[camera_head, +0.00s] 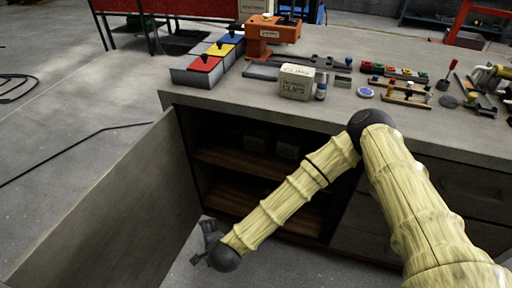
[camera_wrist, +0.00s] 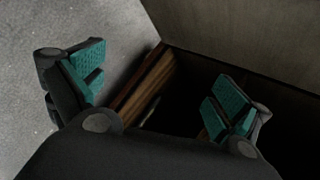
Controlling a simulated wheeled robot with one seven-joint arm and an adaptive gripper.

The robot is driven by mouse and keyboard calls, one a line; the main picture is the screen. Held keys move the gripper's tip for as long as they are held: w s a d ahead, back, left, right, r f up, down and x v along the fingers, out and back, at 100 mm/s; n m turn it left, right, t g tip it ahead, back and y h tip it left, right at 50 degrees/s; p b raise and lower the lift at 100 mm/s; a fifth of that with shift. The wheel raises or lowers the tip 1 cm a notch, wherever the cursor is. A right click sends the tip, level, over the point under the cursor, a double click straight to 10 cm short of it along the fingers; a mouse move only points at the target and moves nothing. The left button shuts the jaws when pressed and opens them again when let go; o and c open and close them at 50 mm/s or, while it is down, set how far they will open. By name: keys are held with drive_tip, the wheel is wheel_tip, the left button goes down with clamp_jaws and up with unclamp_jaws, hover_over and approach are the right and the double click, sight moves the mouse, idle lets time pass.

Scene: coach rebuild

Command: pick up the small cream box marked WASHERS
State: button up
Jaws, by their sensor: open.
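No box that I can read as WASHERS shows. Two small pale boxes stand in shadow on the upper shelf of the open cupboard, a left box (camera_head: 243,143) and a right box (camera_head: 287,148); their marks are too dark to read. A larger cream box (camera_head: 296,82) on the bench top carries print that looks like CLIPS. My gripper (camera_head: 205,238) hangs low in front of the cupboard, below and left of the shelf boxes. In the wrist view my gripper (camera_wrist: 158,86) has its green-padded fingers wide apart with nothing between them touching the pads.
The cupboard door (camera_head: 110,205) stands swung open at the left. Wooden shelf edges (camera_wrist: 145,85) show beyond the fingers in the wrist view. Floor left of the door is mostly clear.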

drive_tip(key=w+a+r+m+t+h+b, duration=0.1)
drive_tip(key=w+a+r+m, duration=0.1)
drive_tip(key=w+r+m, duration=0.3)
drive_tip(key=w+a+m+t+b, duration=0.1)
drive_tip(key=w+a+m, duration=0.15)
drive_tip(key=w, duration=0.35)
drive_tip(key=m+g+h+b, duration=0.3)
drive_tip(key=m+h+b, duration=0.25)
drive_tip(key=m, duration=1.25)
approach(255, 134)
drive_tip(key=x, duration=0.6)
drive_tip(key=shift+s+f, duration=0.15)
drive_tip(key=shift+b+x, duration=0.4)
drive_tip(key=shift+x, duration=2.2)
drive_tip(key=shift+c, duration=0.2)
drive_tip(key=c, duration=1)
